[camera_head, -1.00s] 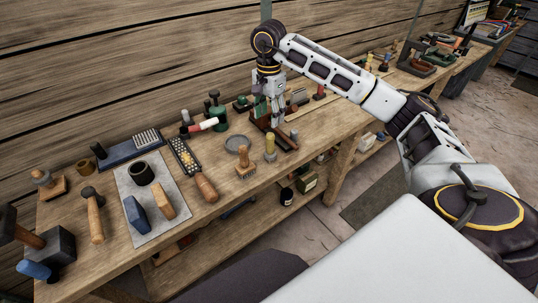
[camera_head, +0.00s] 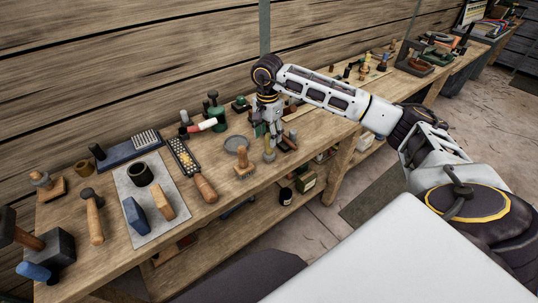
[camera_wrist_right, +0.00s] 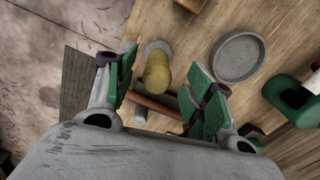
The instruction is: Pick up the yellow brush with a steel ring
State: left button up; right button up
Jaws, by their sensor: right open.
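The yellow brush with the steel ring (camera_head: 269,153) stands on the workbench just right of a round grey dish. Its upper part is partly hidden by my right gripper (camera_head: 268,132) in the head view. In the right wrist view the yellow brush (camera_wrist_right: 157,72) shows as a yellow rounded handle with a grey ring beyond it. It lies between the two green-padded fingers of my right gripper (camera_wrist_right: 163,80). The fingers are apart, and I see no clear contact with the brush. My left gripper is not in view.
The grey dish (camera_head: 236,144) and a wooden brush with bristles (camera_head: 244,163) stand close on the left. A dark wood-and-metal tool (camera_head: 288,141) stands close on the right. The bench's front edge is near the yellow brush. Several tools fill the left side.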

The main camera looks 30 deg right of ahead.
aim_at(269, 148)
jog(key=shift+f, duration=0.35)
jog(key=shift+d+f, duration=0.1)
jog(key=shift+f, duration=0.45)
notch_tip(269, 148, down, 3)
jog(key=shift+d+r+p, duration=0.1)
jog(key=shift+d+p, duration=0.05)
jog(key=shift+p, duration=0.2)
jog(key=shift+f, duration=0.55)
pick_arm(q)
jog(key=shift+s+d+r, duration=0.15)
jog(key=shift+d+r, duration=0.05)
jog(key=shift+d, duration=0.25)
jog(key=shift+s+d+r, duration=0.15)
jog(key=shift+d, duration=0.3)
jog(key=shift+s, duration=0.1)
